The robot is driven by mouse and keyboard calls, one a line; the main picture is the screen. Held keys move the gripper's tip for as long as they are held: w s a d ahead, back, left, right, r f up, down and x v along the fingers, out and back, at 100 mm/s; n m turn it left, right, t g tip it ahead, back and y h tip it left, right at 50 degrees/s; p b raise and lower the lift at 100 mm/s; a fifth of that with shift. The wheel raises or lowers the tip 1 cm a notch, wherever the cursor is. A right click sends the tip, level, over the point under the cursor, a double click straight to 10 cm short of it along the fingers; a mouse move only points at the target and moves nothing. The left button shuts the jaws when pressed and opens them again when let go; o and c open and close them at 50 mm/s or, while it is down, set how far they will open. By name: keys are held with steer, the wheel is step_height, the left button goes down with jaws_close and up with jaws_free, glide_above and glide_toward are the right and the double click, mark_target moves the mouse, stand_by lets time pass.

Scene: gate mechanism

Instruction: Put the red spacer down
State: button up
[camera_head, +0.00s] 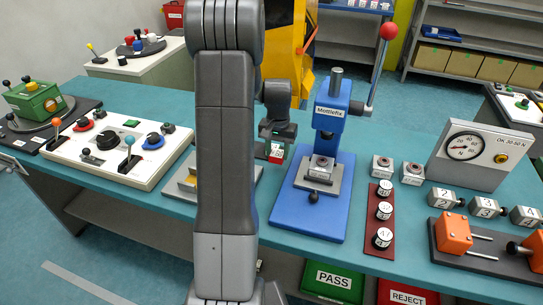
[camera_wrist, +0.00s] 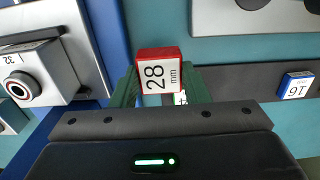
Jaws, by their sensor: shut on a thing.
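The red spacer (camera_wrist: 158,54), with a white face marked 28 mm, is between the green fingers of my gripper (camera_wrist: 157,88) in the wrist view. In the head view my gripper (camera_head: 275,138) is over the bench, just left of the blue press (camera_head: 325,185). The red spacer (camera_head: 277,152) shows small below it there. The gap between the spacer and the surface under it cannot be judged. A dark strip (camera_wrist: 235,84) lies behind the spacer in the wrist view.
A blue spacer marked 16 (camera_wrist: 297,86) is on the dark strip, to the right. The press's metal block (camera_wrist: 42,70) is close on the left in the wrist view. A white control panel (camera_head: 100,165) is left on the bench; a dial gauge box (camera_head: 485,155) is right.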

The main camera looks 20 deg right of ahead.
mark_target(278, 153)
steer(key=shift+f, duration=2.05)
steer(key=shift+f, duration=0.1)
steer(key=o, duration=0.7)
steer(key=shift+o, duration=0.4)
